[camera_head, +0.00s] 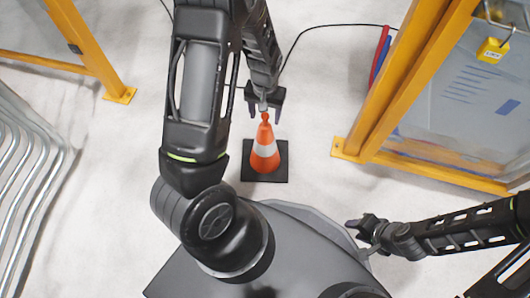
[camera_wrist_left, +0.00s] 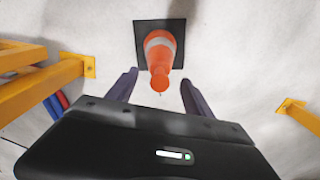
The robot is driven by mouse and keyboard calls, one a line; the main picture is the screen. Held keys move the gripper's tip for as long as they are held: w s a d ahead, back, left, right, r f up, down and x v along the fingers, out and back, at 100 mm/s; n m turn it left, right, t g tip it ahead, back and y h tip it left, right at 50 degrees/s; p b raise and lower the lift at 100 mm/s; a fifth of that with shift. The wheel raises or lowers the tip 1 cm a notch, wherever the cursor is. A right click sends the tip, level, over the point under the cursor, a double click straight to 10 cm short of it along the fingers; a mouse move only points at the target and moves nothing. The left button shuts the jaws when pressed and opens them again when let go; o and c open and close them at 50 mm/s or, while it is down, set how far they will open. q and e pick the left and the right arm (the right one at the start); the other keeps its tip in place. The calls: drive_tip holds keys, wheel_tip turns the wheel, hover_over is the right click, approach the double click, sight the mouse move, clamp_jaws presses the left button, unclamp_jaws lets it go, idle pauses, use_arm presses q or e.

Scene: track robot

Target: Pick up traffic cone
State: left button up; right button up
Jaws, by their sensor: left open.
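An orange traffic cone (camera_head: 265,153) with a white band stands upright on a black square base (camera_head: 278,176) on the pale floor, in front of my body. My left gripper (camera_head: 265,112) is open at the cone's top, with a finger on either side of the tip in the head view. In the left wrist view the cone (camera_wrist_left: 160,62) shows beyond the open fingers of the left gripper (camera_wrist_left: 159,90), its tip near the gap between them. I cannot tell whether the fingers touch it. My right gripper (camera_head: 362,229) is at the lower right, away from the cone, its jaws too small to judge.
A yellow-framed fence panel (camera_head: 400,90) with a yellow padlock (camera_head: 492,50) stands at right. Another yellow frame (camera_head: 95,50) is at upper left. Metal tube racks (camera_head: 30,165) stand at left. Red and blue bars (camera_head: 381,55) and a black cable (camera_head: 320,27) lie behind. Floor around the cone is clear.

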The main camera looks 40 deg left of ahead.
use_arm(q)
wheel_tip(320, 180, down, 4)
drive_tip(key=shift+r+b, duration=0.1)
drive_tip(key=shift+b, duration=0.65)
use_arm(e)
drive_tip(key=shift+w+f, duration=0.2)
drive_tip(key=shift+f, duration=1)
use_arm(q)
drive_tip(key=shift+c, duration=0.3)
clamp_jaws()
